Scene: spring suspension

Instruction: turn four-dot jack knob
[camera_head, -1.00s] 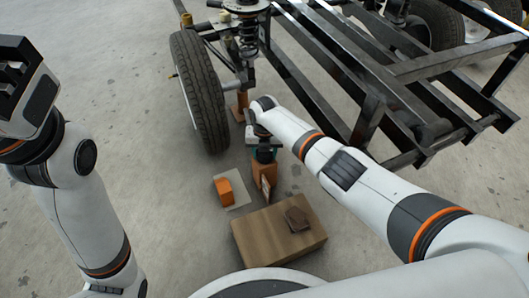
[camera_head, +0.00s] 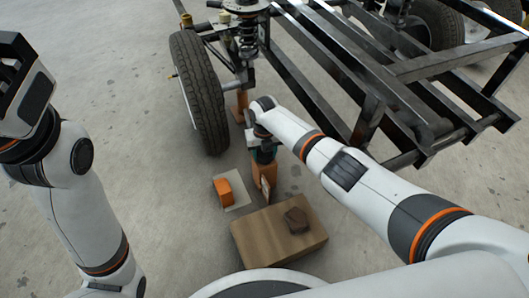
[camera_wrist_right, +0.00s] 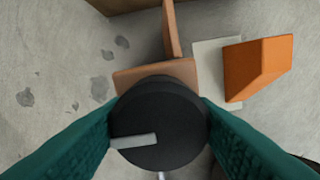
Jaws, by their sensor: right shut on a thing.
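A round black knob (camera_wrist_right: 160,128) with a pale bar on its face sits between the teal fingers of my right gripper (camera_wrist_right: 158,140) in the right wrist view. The fingers press on it from both sides. Behind it is an orange-brown jack body (camera_wrist_right: 155,74). In the head view my right gripper (camera_head: 263,154) reaches down to the orange jack (camera_head: 265,174), which has a white label; its dots cannot be made out, and the knob is hidden. My left gripper (camera_head: 22,78) is raised at the upper left, away from the jack; its jaw opening is unclear.
A brown box (camera_head: 262,242) with a dark brown lump (camera_head: 297,219) on it stands in front of the jack. An orange block (camera_head: 222,190) lies on a pale plate to the left. A tyre (camera_head: 200,95) and black frame (camera_head: 350,65) stand behind. Floor at left is clear.

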